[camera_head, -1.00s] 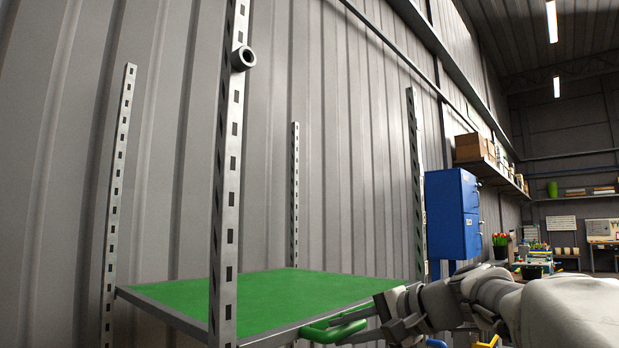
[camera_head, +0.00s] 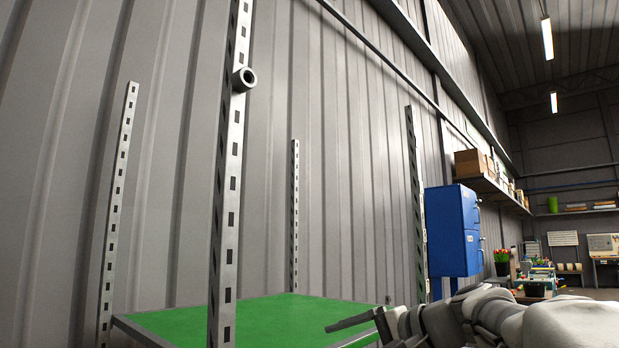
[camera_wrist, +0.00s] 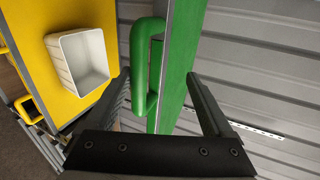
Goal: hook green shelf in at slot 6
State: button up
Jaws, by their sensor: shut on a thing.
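The green shelf (camera_head: 265,318) lies roughly level, low in the head view, among upright slotted metal posts. Its front part runs out of the picture. In the wrist view the green shelf (camera_wrist: 181,60) shows edge-on, with its green looped handle (camera_wrist: 140,60) on one side. My gripper (camera_wrist: 158,76) has one finger on each side of the handle and shelf edge and is shut on the shelf. In the head view my gripper (camera_head: 355,325) is at the shelf's right front. The front left post (camera_head: 226,200) has many slots and a ring-shaped fitting (camera_head: 244,79). Slot numbers and the shelf's hooks cannot be read.
A yellow panel (camera_wrist: 85,20) with a white bin (camera_wrist: 78,58) is close left of my gripper in the wrist view. A blue cabinet (camera_head: 452,232) stands right of the posts. The corrugated wall (camera_head: 60,170) is behind the rack.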

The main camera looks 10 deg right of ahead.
jog(key=shift+r, duration=0.25)
jog(key=p+v, duration=0.1)
jog(key=v, duration=0.7)
jog(key=shift+f, duration=0.15)
dwell(0.4)
